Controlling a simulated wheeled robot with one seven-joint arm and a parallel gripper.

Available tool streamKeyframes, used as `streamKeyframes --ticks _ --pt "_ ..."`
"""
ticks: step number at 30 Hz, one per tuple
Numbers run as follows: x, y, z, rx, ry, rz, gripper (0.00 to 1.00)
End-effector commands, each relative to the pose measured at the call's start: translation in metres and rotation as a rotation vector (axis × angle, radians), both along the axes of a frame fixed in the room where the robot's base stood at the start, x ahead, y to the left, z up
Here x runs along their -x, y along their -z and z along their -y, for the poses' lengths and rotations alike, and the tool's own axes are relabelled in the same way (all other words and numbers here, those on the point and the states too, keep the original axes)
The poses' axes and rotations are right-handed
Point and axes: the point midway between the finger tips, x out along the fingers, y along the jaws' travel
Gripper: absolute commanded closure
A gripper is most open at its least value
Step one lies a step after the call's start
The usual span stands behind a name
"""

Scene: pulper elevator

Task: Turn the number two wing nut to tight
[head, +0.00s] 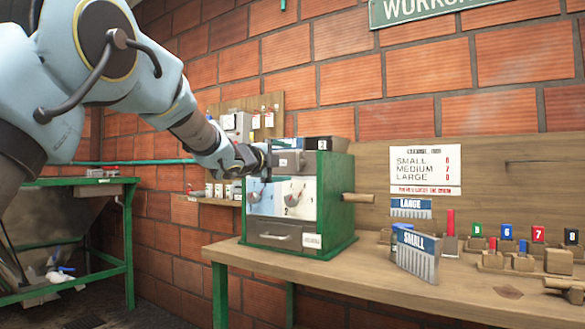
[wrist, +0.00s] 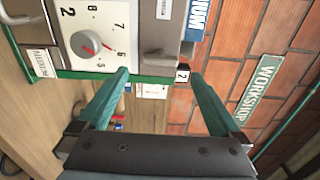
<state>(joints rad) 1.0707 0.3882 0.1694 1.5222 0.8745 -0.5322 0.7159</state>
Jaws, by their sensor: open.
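A green box (head: 330,205) with a pale front stands on the wooden bench. In the wrist view its front appears turned on its side, with a numbered dial (wrist: 92,47) marked 2. A small tag reading 2 (wrist: 182,76) shows between my fingertips. A grey metal part (wrist: 152,58) lies by the tag; I cannot tell whether it is the number two wing nut or how it is turned. My gripper (wrist: 159,75) is open, with its teal fingers apart on either side of that area. In the head view my gripper (head: 268,153) is at the box's upper left, partly hiding it.
A wooden handle (head: 358,198) sticks out of the box's right side. A SMALL comb plate (head: 416,256), a LARGE plate (head: 411,208) and several numbered blocks stand on the bench (head: 370,275) to the right. A brick wall is behind. A green-framed stand (head: 80,190) is at left.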

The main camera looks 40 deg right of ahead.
Motion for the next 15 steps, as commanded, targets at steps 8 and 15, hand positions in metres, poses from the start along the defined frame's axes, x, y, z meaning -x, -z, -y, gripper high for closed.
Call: streamKeyframes --ticks 8,15 --pt "0.009 0.000 -0.037 0.000 -0.001 0.001 0.00" --pt "0.011 0.001 -0.042 -0.001 0.001 0.001 0.00"
